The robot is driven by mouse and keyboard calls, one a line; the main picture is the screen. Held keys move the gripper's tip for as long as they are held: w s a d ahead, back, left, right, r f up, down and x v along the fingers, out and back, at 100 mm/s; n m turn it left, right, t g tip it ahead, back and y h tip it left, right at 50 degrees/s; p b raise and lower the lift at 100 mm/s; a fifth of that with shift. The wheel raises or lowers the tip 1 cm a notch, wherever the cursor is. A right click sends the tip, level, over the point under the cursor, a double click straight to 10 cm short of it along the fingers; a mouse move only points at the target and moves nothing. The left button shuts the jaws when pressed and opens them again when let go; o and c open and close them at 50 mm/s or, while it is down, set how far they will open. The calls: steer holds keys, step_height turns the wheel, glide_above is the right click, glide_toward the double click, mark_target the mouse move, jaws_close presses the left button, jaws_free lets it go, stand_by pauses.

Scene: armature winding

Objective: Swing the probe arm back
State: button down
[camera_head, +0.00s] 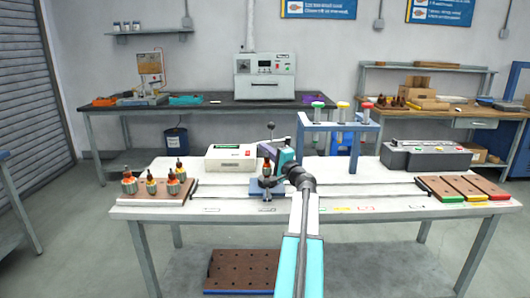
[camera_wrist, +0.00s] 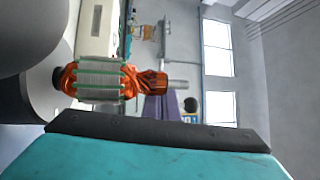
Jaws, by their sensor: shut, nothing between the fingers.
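An armature (camera_head: 267,170) with copper windings stands upright on a small blue fixture (camera_head: 262,193) at the middle of the table. In the wrist view the armature (camera_wrist: 100,78) shows close up, with grey laminations, orange windings and a bare shaft. A thin dark rod with a black ball (camera_head: 271,125) rises just behind the fixture; it looks like the probe arm, but its lower part is hidden. My gripper (camera_head: 268,152) is shut and empty close to the armature and the rod. I cannot tell whether it touches either. My gripper's teal body fills the bottom of the wrist view.
A white tester box (camera_head: 231,157) stands left behind the fixture. A brown board (camera_head: 120,190) with several armatures is at the left. A blue stand (camera_head: 354,153) with coloured tops and a grey machine (camera_head: 425,157) are to the right. Brown coloured-end trays (camera_head: 462,189) lie far right.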

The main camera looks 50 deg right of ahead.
steer(key=shift+s, duration=0.15)
steer(key=v, duration=1.3)
steer(key=shift+s+a+f, duration=0.15)
steer(key=shift+s, duration=0.1)
stand_by(0.6)
